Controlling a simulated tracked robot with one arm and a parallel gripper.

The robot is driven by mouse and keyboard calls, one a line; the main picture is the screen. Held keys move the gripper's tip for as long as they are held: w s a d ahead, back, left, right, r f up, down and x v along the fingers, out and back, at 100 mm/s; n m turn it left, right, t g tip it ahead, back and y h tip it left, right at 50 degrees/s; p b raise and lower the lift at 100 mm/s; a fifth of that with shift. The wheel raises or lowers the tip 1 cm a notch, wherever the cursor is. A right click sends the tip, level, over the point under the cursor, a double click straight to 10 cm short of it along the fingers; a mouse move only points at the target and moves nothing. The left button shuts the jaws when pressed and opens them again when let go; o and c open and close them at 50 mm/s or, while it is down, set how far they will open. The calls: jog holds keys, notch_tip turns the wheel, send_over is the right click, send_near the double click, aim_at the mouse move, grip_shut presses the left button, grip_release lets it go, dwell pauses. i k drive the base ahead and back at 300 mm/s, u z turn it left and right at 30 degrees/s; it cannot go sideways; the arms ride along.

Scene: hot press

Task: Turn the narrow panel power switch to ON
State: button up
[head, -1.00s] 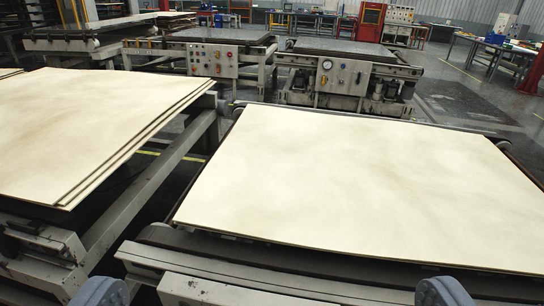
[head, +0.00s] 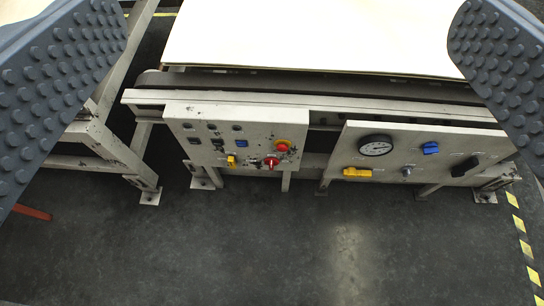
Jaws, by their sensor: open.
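Two control panels sit on the front of a press frame in the head view. The left, narrower panel (head: 180,122) carries a red rotary knob (head: 271,161), a red-and-yellow button (head: 283,145), a small yellow switch (head: 231,161) and several small dark and blue switches. I cannot read its labels, nor tell which control is the power switch or how it is set. My gripper (head: 288,45) is open and empty. Its two grey studded fingers are at the left and right edges of the picture, wide apart, with the panels visible between them.
The right, wider panel (head: 400,140) has a round gauge (head: 375,145), a blue handle (head: 430,148) and a yellow handle (head: 357,172). A pale board (head: 320,35) lies on the table behind. Metal frame legs stand at left. The dark floor (head: 250,245) in front is clear.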

aim_at(272, 162)
jog(key=k, duration=1.15)
jog(key=z, duration=0.7)
jog(key=i, duration=1.75)
jog(key=u, duration=0.7)
